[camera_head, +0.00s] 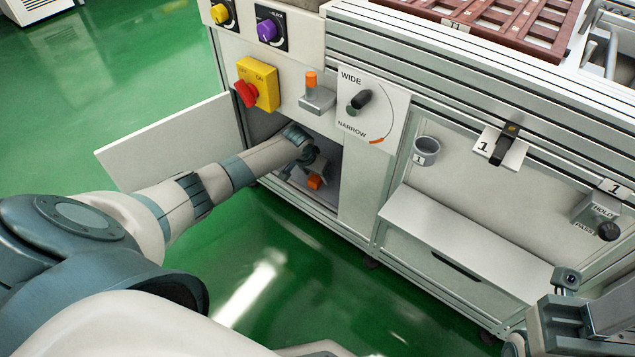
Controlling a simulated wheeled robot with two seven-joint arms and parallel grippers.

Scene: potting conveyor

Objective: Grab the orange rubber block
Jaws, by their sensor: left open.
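The orange rubber block (315,182) is small and sits low inside the open cabinet compartment, below the yellow box with the red knob. My left arm reaches in from the left. My left gripper (314,168) is inside the compartment opening, just above the block and very close to it. Its jaws are open, and whether a finger touches the block cannot be told. The arm and gripper hide part of the compartment. Part of my right arm shows at the lower right corner, but its fingertips are not in view.
The open compartment door (168,142) stands out to the left of the arm. A bracket with an orange top (311,80) and the WIDE/NARROW dial panel (375,104) are above the opening. A white ledge (465,240) juts out on the right. The green floor (290,270) is clear.

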